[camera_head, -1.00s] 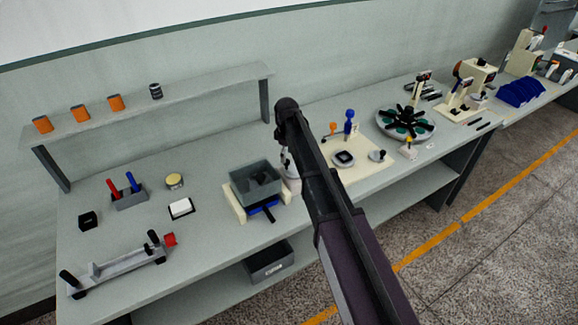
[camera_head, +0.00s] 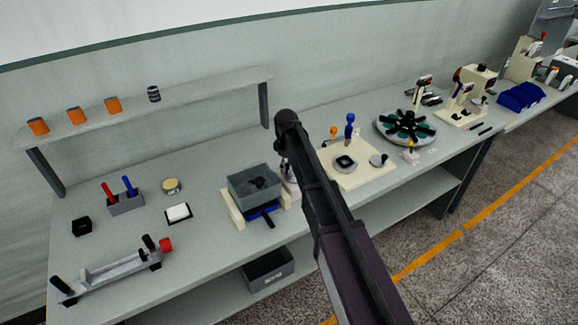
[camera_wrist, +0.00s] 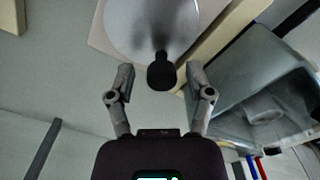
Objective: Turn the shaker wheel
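The shaker (camera_head: 255,184) is a grey translucent bin on a cream base with a blue tray below, at the middle of the bench. Its pale wheel (camera_head: 291,178) is at the bin's right side, partly hidden behind my arm in the head view. In the wrist view the wheel is a silvery disc (camera_wrist: 135,25) with a black knob (camera_wrist: 160,72). My gripper (camera_wrist: 160,84) is open, its two fingers on either side of the knob with gaps showing. In the head view my gripper (camera_head: 284,157) is small and dark above the wheel.
The bin wall (camera_wrist: 265,85) is close to the right finger in the wrist view. A cream board (camera_head: 362,172) with a blue-topped post stands right of my arm. A raised shelf (camera_head: 190,100) with orange cups is at the back left. Bench surface left of the shaker is partly clear.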

